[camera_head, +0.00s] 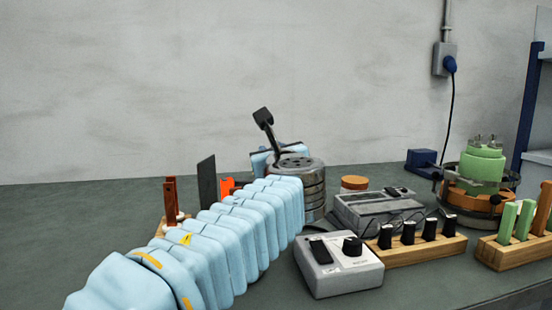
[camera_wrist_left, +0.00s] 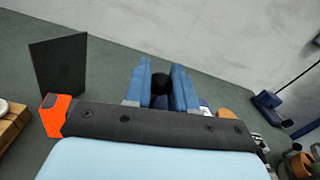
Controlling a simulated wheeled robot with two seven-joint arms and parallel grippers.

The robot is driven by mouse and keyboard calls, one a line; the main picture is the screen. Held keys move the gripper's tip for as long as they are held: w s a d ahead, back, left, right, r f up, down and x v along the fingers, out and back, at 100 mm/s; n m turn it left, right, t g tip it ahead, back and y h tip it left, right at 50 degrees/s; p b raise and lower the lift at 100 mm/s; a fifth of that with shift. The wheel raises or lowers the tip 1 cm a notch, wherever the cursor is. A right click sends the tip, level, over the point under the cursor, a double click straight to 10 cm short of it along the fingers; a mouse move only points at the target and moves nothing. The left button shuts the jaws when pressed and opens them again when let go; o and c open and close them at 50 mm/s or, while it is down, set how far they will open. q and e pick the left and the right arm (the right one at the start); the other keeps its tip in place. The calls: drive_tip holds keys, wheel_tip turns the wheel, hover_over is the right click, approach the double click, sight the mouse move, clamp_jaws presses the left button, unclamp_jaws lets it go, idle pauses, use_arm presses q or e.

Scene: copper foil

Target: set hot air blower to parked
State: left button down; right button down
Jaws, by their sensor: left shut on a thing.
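My left gripper (camera_wrist_left: 160,88) has its two blue fingers shut on a dark, round-ended part (camera_wrist_left: 161,83), which I take for the hot air blower. In the head view a black-ended, angled piece on a thin stem (camera_head: 264,119) rises beside the blue fingers, behind a grey ribbed cylinder (camera_head: 313,190). It looks like the same blower, though its lower part is hidden. My light-blue left arm crosses the bench from the lower left and covers much of the middle. My right gripper is not in view.
A grey box with a black knob (camera_head: 338,270) stands right of my arm. Behind it are a grey unit (camera_head: 375,213) and a wooden rack (camera_head: 430,249). A dark upright plate (camera_head: 207,182) stands left. A green-and-orange device (camera_head: 482,170) stands far right.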

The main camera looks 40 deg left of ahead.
use_arm(q)
drive_tip(key=shift+w+a+m+t+h, duration=0.2)
drive_tip(key=shift+m+t+h, duration=0.6)
drive_tip(key=shift+t, duration=0.2)
drive_tip(key=shift+a, duration=0.1)
drive_tip(key=c, duration=1)
unclamp_jaws()
